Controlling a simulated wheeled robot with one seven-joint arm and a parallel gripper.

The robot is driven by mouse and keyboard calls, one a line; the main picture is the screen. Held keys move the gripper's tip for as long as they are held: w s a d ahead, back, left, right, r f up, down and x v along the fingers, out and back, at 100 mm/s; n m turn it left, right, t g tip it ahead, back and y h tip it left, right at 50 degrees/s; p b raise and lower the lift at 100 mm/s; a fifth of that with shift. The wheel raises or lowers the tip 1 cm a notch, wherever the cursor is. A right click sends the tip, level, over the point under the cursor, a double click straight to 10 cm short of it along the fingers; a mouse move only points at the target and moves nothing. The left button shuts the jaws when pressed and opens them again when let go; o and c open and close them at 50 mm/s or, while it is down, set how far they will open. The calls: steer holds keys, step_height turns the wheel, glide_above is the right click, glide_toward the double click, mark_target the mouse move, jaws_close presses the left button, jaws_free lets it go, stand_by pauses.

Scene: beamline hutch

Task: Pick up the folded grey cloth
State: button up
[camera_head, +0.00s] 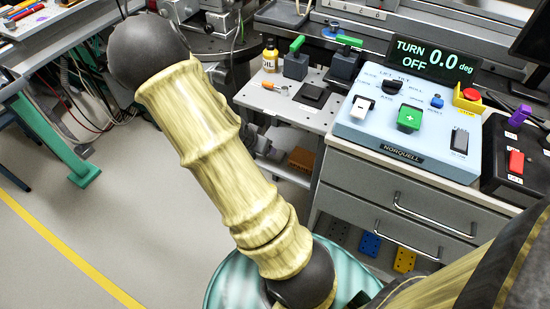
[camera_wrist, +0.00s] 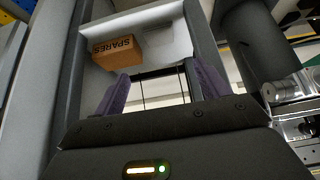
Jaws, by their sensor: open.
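I cannot make out the folded grey cloth for certain in either view. In the wrist view a pale grey shelf surface (camera_wrist: 182,42) lies beyond the fingers, with a faint greyish patch to the right of a box that I cannot identify. My gripper (camera_wrist: 163,84) shows two purple fingers, spread apart with nothing between them. In the head view my arm crosses the middle and my gripper is hidden.
An orange-brown box marked SPARES (camera_wrist: 118,50) sits on the shelf, left of the finger gap; it also shows under the bench (camera_head: 301,158). A blue control panel (camera_head: 405,125) tops a drawer cabinet (camera_head: 385,205) at right. Open floor (camera_head: 140,220) lies left.

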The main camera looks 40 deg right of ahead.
steer(key=shift+f, duration=0.1)
steer(key=b+x, duration=0.6)
steer(key=x, duration=0.5)
steer(key=shift+d+f, duration=0.1)
steer(key=shift+f, duration=0.25)
steer(key=shift+w+d, duration=0.1)
steer(key=shift+w, duration=0.1)
steer(key=shift+f, duration=0.15)
steer(key=b+x, duration=0.3)
steer(key=x, duration=0.2)
steer(key=shift+d+b, duration=0.2)
steer(key=shift+b, duration=0.1)
steer(key=c, duration=0.7)
